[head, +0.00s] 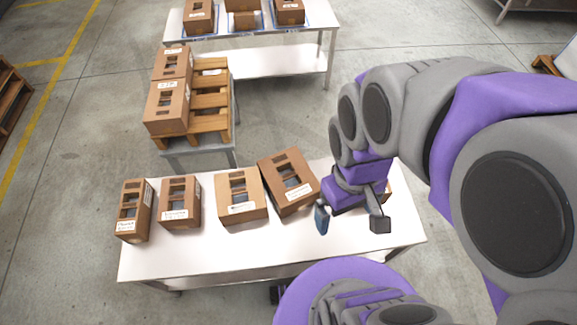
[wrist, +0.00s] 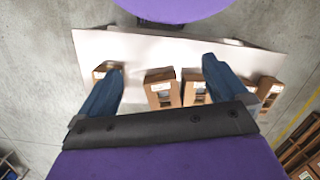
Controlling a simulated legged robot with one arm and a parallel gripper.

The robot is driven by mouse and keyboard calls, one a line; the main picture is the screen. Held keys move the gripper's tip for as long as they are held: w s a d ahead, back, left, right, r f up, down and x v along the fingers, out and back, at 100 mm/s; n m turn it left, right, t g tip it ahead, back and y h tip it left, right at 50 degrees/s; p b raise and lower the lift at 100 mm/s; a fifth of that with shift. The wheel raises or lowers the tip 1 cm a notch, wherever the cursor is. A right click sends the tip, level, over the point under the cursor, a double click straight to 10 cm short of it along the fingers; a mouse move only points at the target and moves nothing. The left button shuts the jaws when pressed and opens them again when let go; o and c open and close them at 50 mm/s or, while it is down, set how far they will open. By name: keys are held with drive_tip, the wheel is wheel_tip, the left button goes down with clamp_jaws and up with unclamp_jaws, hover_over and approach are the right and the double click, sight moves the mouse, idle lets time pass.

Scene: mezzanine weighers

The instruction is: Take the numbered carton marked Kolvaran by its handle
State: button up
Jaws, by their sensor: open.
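Several brown cartons with cut-out handle openings and white labels stand in a row on a white table (head: 190,255): a far-left carton (head: 133,211), a second carton (head: 180,203), a third carton (head: 241,197) and a tilted fourth carton (head: 288,182). A further carton is mostly hidden behind my gripper. The label print is too small to read surely, so I cannot tell which is Kolvaran. My gripper (head: 350,218) is open and empty, above the table's right part. In the wrist view, its blue fingers (wrist: 161,72) are spread, with cartons (wrist: 162,89) beyond them.
Behind the table, a grey stand bears a wooden pallet (head: 210,100) with cartons (head: 167,107) on its left side. A farther white table (head: 285,62) holds more cartons (head: 199,16).

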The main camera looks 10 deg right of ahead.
drive_tip(key=w+f+n+b, duration=0.3)
drive_tip(key=w+f+n, duration=0.35)
drive_tip(key=w, duration=0.35)
drive_tip(key=n+t+b, duration=0.2)
drive_tip(key=n+b, duration=0.3)
drive_tip(key=n, duration=1.2)
hover_over(307, 188)
wheel_tip(307, 188, down, 27)
drive_tip(key=shift+m, duration=0.25)
wheel_tip(307, 188, down, 17)
drive_tip(key=b, duration=0.4)
drive_tip(key=shift+c, duration=0.5)
drive_tip(key=c, duration=1.7)
